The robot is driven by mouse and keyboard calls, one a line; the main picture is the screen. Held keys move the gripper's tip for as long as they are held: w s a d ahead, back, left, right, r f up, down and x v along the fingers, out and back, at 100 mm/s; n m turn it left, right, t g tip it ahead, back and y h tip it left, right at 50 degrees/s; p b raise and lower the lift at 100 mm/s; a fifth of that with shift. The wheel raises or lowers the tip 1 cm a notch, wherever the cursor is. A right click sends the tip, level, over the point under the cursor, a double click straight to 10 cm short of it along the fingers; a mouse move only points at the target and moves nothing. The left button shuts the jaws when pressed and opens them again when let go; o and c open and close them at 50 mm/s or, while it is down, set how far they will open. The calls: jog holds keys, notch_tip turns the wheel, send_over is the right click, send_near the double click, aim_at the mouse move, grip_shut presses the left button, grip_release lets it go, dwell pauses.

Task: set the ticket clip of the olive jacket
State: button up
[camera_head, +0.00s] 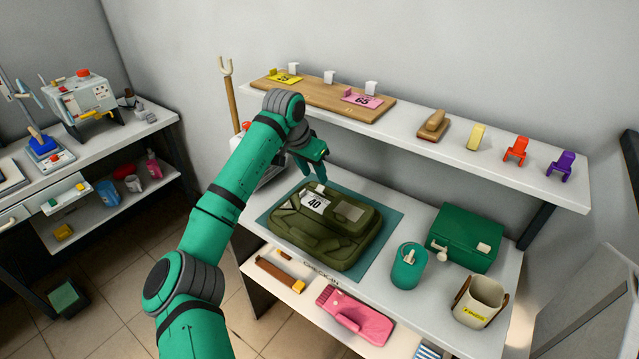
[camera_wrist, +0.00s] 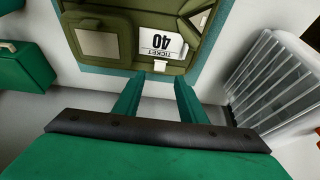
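The olive jacket (camera_head: 345,225) lies folded on a teal mat (camera_head: 386,238) on the bench. A white ticket (camera_head: 314,203) marked 40 lies on its upper left part; the ticket also shows in the wrist view (camera_wrist: 161,42). A small white clip (camera_wrist: 160,66) sits at the ticket's edge in the wrist view; how firmly it grips cannot be told. My gripper (camera_head: 315,173) is above the jacket's back edge, near the ticket. In the wrist view its two fingers (camera_wrist: 160,80) are apart, pointing toward the clip, with nothing held between them.
A teal canister (camera_head: 408,268), a green box (camera_head: 466,238) and a cream bin (camera_head: 480,300) stand right of the mat. A white ribbed object (camera_wrist: 275,85) is beside my gripper.

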aim_at(321, 187)
jog(key=shift+x, duration=3.2)
grip_shut()
jog(key=shift+d, duration=0.1)
